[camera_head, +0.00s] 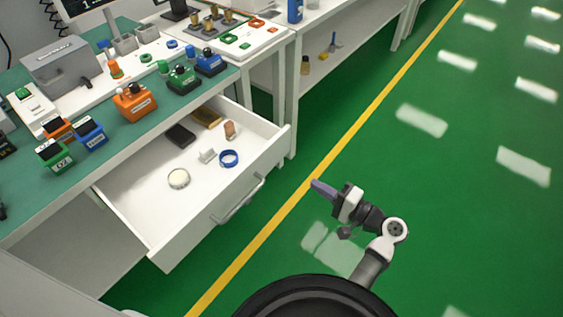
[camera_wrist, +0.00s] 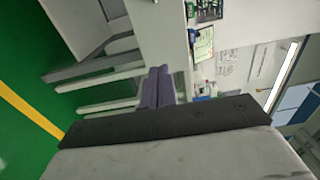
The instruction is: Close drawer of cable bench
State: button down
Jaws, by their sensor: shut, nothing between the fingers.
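The drawer (camera_head: 150,212) of the green-topped bench (camera_head: 215,90) stands pulled well out. Its front panel (camera_head: 212,226) carries a grey bar handle (camera_head: 240,200). Inside lie a blue ring (camera_head: 229,158), a round white-topped item (camera_head: 179,178), a small white block, a brown item and a dark flat item. My gripper (camera_head: 315,185) has purple fingers that are closed together and empty. It is in the air to the right of the drawer front, apart from the handle, with the fingers pointing toward the bench. The closed fingers (camera_wrist: 157,86) also show in the wrist view.
Orange, green and blue boxes (camera_head: 135,103) and a grey machine (camera_head: 62,65) stand on the bench top. A white shelf table (camera_head: 320,60) adjoins it at the back. Green floor with a yellow line (camera_head: 335,150) is clear to the right.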

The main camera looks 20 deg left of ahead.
jog(key=p, duration=0.4)
send_near(273, 158)
jog(key=x, duration=0.5)
jog(key=shift+a+r, duration=0.2)
jog(key=shift+r, duration=0.05)
jog(key=shift+x, duration=0.75)
jog(key=shift+a+f, duration=0.1)
jog(key=shift+f, duration=0.05)
jog(key=b+x, duration=0.9)
jog(key=x, duration=1.6)
jog(key=shift+a+f+b, duration=0.2)
jog(key=shift+a+b, duration=0.05)
jog(key=shift+b, duration=0.1)
jog(key=shift+w+a, duration=0.2)
jog(key=shift+a, duration=0.2)
jog(key=shift+r, duration=0.35)
jog(key=shift+a, duration=0.1)
